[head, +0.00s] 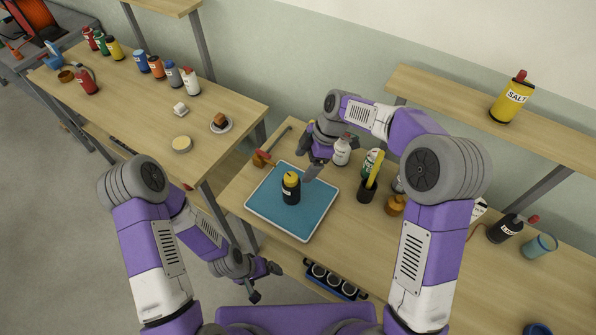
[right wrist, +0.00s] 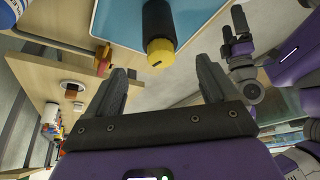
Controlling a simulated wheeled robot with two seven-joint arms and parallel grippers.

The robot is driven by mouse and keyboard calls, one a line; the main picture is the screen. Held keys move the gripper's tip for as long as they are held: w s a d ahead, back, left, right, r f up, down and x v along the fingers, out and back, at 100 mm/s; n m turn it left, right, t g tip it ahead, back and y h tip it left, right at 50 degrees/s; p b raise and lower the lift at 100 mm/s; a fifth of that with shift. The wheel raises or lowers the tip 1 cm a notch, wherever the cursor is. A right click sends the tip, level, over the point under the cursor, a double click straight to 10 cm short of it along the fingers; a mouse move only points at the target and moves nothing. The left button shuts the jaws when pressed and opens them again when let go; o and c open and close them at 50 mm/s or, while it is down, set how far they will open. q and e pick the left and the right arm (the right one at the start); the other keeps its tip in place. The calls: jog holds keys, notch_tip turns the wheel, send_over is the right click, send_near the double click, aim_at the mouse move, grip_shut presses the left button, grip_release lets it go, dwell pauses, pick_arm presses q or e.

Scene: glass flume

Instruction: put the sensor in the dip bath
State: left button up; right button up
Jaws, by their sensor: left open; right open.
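I cannot tell for sure which thing is the sensor or the dip bath. A black bottle with a yellow cap (head: 291,188) stands upright on a blue tray with a pale rim (head: 316,217). The bottle also shows at the top of the right wrist view (right wrist: 158,30). My right gripper (head: 313,169) is open and empty, above the tray's far right edge, apart from the bottle. Its two fingers show spread with nothing between them in the right wrist view (right wrist: 162,85). My left gripper (head: 263,283) is open and empty, low in front of the bench.
A black cup with a yellow-handled tool (head: 368,184), a white bottle (head: 342,151) and an amber jar (head: 395,206) stand right of the tray. A red-handled tool (head: 264,157) lies at its far left. A holder of dark cups (head: 335,280) sits below. The left table (head: 150,100) holds several bottles.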

jog(key=shift+v, duration=1.25)
